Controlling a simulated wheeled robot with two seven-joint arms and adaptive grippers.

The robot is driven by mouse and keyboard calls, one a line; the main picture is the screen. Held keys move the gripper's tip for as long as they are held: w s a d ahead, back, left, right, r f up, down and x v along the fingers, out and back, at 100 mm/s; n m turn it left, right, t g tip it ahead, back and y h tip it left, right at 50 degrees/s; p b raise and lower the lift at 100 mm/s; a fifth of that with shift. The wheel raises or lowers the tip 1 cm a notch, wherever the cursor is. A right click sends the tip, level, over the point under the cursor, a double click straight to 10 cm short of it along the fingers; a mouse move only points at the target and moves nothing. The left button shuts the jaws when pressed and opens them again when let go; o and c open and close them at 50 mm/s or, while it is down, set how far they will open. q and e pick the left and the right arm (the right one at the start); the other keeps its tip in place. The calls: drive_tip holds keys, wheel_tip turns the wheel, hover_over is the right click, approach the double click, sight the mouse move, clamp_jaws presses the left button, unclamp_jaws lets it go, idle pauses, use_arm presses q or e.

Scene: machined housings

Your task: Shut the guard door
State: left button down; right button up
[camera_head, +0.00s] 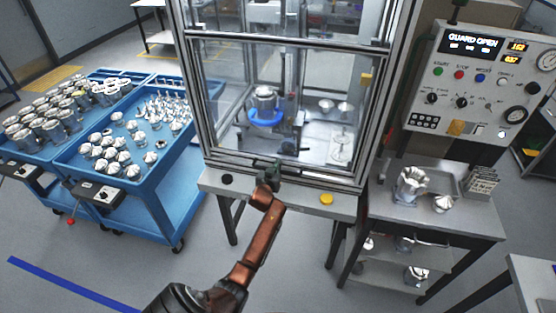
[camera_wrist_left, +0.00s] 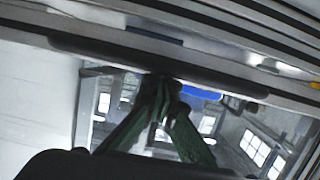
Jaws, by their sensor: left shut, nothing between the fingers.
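The guard door (camera_head: 300,95) is a clear panel in a metal frame on the front of the machine enclosure. My left gripper (camera_head: 266,168) is shut and empty in front of the lower rail of the enclosure front. In the left wrist view, my left gripper's green fingers (camera_wrist_left: 160,85) meet at the tips, close against a dark horizontal bar (camera_wrist_left: 105,54). I cannot tell whether they touch it. My right gripper is not in view.
Inside the enclosure a metal part sits on a blue fixture (camera_head: 265,116). Blue carts (camera_head: 95,235) with metal parts stand on the left. A side table (camera_head: 455,223) with parts stands on the right. A yellow button (camera_head: 326,199) and a black one (camera_head: 227,179) are on the front ledge.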

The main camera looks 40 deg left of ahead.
use_arm(q)
drive_tip(key=shift+w+a+f, duration=0.1)
drive_tip(key=shift+f, duration=0.05)
wheel_tip(320, 180, up, 4)
drive_tip(key=p, duration=0.4)
approach(280, 153)
drive_tip(key=s, duration=0.1)
drive_tip(key=s+d, duration=0.1)
drive_tip(key=s, duration=0.1)
drive_tip(key=shift+s, duration=0.1)
